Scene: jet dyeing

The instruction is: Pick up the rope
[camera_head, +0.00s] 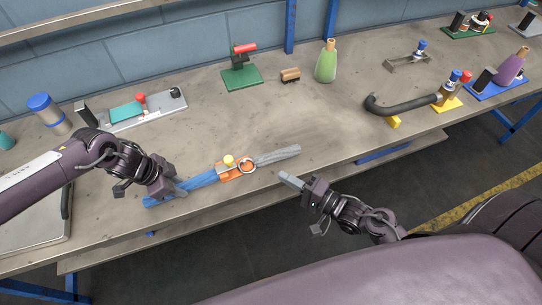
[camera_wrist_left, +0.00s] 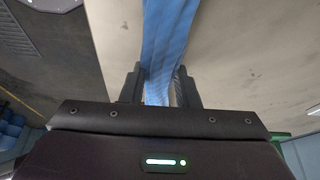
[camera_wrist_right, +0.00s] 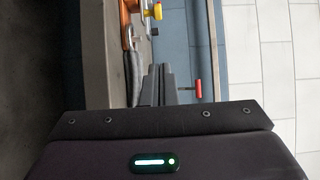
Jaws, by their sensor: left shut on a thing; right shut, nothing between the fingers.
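The rope lies along the front of the workbench, with a blue length (camera_head: 203,180) on the left and a grey length (camera_head: 278,154) on the right. An orange fitting (camera_head: 236,172) with a yellow knob and a metal ring sits between the two lengths. My left gripper (camera_head: 178,189) is shut on the blue length, which runs between its fingers in the left wrist view (camera_wrist_left: 163,60). My right gripper (camera_head: 284,176) is shut and empty, just off the bench's front edge, near the grey end. The grey length also shows beside the fingers in the right wrist view (camera_wrist_right: 133,75).
Behind the rope stand a green-based clamp (camera_head: 241,76), a small brown block (camera_head: 290,75) and a green bottle (camera_head: 326,64). A black curved hose (camera_head: 400,108) lies to the right. A tray with a teal block (camera_head: 125,112) is at the left. The middle bench top (camera_head: 220,120) is clear.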

